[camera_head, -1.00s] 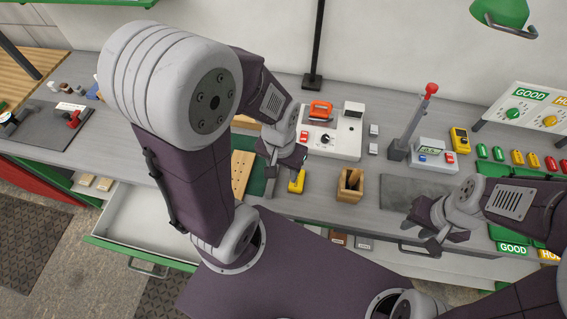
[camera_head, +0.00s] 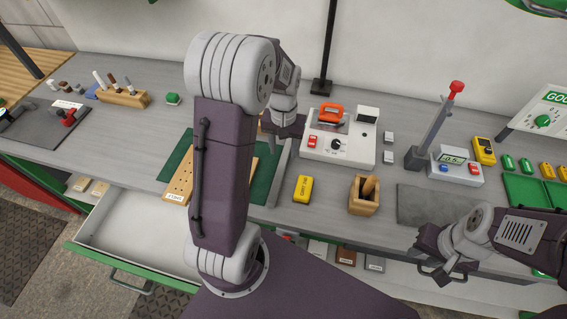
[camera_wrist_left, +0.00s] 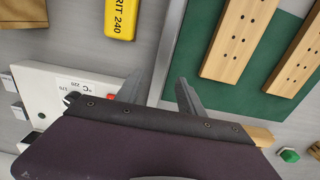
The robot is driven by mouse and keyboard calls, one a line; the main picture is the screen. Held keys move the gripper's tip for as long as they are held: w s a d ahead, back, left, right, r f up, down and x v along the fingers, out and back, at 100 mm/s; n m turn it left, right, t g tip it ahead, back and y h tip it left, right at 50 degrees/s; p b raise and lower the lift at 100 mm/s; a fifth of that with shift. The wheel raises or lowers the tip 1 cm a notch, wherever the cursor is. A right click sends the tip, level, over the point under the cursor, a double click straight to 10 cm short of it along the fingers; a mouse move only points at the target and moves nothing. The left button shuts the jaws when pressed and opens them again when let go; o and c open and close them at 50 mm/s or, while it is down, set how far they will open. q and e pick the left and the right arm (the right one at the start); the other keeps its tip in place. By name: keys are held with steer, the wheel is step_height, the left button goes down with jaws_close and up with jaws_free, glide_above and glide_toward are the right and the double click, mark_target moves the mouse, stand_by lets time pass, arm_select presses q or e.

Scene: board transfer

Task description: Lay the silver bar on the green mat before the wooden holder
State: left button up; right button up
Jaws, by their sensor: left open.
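A long silver bar (camera_head: 281,172) lies along the right edge of the green mat (camera_head: 262,178). It also shows in the left wrist view (camera_wrist_left: 172,45), beside the mat (camera_wrist_left: 215,98). A wooden holder (camera_head: 124,97) with several upright sticks stands at the back left. My right gripper (camera_head: 428,254) hangs over the bench front at the right; its finger gap is unclear.
Drilled wooden boards (camera_wrist_left: 237,35) lie on the mat. A yellow block (camera_head: 303,189), a wooden box (camera_head: 364,196) and a white device (camera_head: 350,150) stand right of the bar. A green hexagonal piece (camera_wrist_left: 289,155) is behind. An open drawer (camera_head: 120,230) juts out in front.

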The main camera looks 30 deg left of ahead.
mark_target(283, 160)
arm_select(q)
steer(key=f, duration=0.4)
steer(key=shift+s+f, duration=0.2)
steer(key=shift+f, duration=0.15)
steer(key=shift+w+f, duration=0.1)
steer(key=shift+f, duration=0.15)
jaws_close()
steer(key=shift+r, duration=0.1)
step_height(283, 160, up, 4)
steer(key=shift+w+r, duration=0.1)
steer(key=shift+r, duration=0.1)
steer(key=d+r, duration=0.6)
steer(key=d, duration=0.5)
steer(key=shift+w+d+r, duration=0.15)
steer(key=shift+d+r, duration=0.15)
steer(key=shift+d, duration=0.1)
